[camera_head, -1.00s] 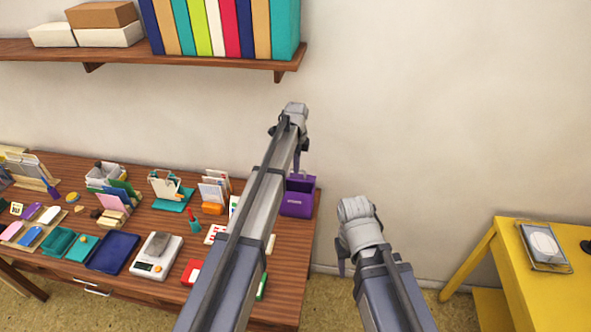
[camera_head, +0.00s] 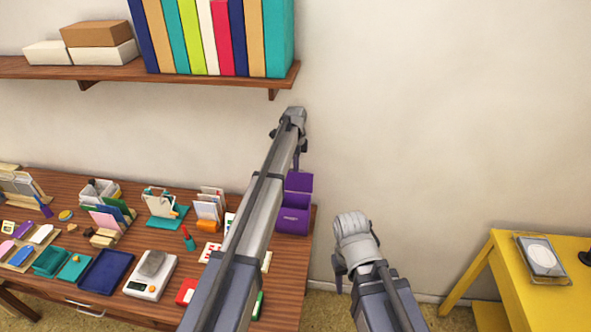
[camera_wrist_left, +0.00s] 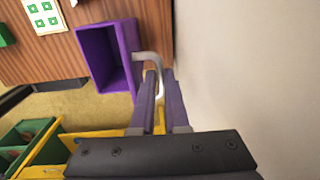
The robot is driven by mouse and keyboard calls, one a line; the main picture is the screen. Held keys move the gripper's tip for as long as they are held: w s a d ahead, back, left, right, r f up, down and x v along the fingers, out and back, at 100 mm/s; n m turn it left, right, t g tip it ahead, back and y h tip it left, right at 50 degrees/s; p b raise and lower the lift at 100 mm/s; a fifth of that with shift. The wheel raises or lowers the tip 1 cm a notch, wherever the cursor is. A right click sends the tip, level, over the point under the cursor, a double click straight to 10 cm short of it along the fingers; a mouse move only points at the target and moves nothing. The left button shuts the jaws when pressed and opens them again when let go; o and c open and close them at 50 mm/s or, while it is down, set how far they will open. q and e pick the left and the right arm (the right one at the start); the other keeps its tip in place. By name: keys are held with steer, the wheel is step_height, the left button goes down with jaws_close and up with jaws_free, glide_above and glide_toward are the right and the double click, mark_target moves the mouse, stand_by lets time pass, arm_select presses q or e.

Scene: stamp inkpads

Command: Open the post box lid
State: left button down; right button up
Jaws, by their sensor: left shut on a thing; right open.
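The purple post box (camera_head: 293,219) stands at the right end of the wooden table. In the head view its purple lid (camera_head: 299,183) stands raised above the box. The left wrist view shows the box (camera_wrist_left: 92,62) with its inside exposed and a pale curved handle (camera_wrist_left: 146,57) at its edge. My left gripper (camera_head: 296,161) is just above the lid; in the wrist view its fingers (camera_wrist_left: 160,82) are shut on the handle. My right gripper (camera_head: 338,281) is open and empty, right of the table. My left arm hides part of the table.
A white scale (camera_head: 140,287), a blue tray (camera_head: 106,271) and stationery holders crowd the table left of my arm. A shelf (camera_head: 110,68) with books hangs above. A yellow table (camera_head: 508,278) stands at the right. The wall lies close behind the box.

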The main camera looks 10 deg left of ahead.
arm_select(q)
steer(key=shift+w+f, duration=0.1)
steer(key=shift+w, duration=0.55)
steer(key=c, duration=0.9)
jaws_free()
steer(key=shift+s, duration=0.2)
steer(key=r+p, duration=0.7)
steer(key=r, duration=0.1)
steer(key=shift+s+p, duration=0.2)
steer(key=shift+p, duration=0.15)
steer(key=shift+f, duration=0.1)
